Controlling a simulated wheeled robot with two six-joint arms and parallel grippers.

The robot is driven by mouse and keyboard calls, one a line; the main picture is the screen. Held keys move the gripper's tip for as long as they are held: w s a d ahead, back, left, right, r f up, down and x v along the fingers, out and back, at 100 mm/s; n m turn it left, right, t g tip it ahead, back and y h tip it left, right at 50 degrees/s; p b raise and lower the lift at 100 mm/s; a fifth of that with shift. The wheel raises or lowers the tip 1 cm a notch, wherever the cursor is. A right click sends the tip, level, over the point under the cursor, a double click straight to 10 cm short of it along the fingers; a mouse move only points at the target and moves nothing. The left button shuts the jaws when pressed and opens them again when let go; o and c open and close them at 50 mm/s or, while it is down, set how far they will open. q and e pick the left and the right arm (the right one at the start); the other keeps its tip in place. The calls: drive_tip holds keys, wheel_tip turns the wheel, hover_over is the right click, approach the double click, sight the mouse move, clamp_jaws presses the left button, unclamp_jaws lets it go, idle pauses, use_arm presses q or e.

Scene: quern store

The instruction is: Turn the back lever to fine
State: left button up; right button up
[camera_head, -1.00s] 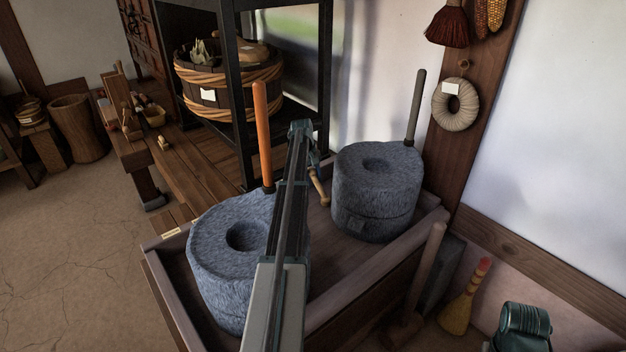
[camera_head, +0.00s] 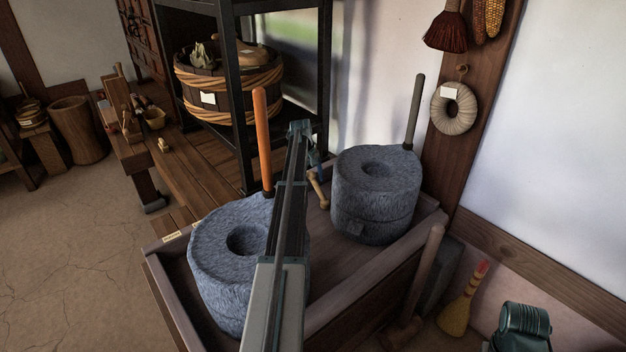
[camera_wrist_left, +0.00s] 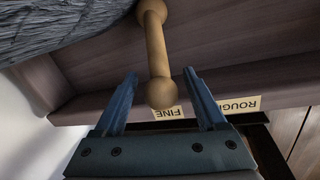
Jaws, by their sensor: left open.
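The back lever is a pale wooden rod with a round knob at each visible end. It sticks out by the back quern (camera_head: 375,215) in the head view (camera_head: 318,189) and shows closer in the left wrist view (camera_wrist_left: 156,50). My left gripper (camera_wrist_left: 160,73) is open, its blue fingers on either side of the lever's near knob, with gaps on both sides. In the wrist view the knob overlaps the edge of the FINE label (camera_wrist_left: 169,113); the ROUGH label (camera_wrist_left: 238,104) is to its right. In the head view my arm partly hides the gripper.
The front quern (camera_head: 215,262) with an orange handle (camera_head: 261,135) stands in the same wooden trough (camera_head: 350,282), partly behind my left arm. The back quern has a dark upright handle (camera_head: 415,110). A black shelf frame (camera_head: 237,100) stands close behind the gripper.

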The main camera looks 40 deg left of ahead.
wheel_tip(320, 180, up, 12)
drive_tip(key=p, duration=1.1)
drive_tip(key=shift+a, duration=0.1)
drive_tip(key=shift+r, duration=0.1)
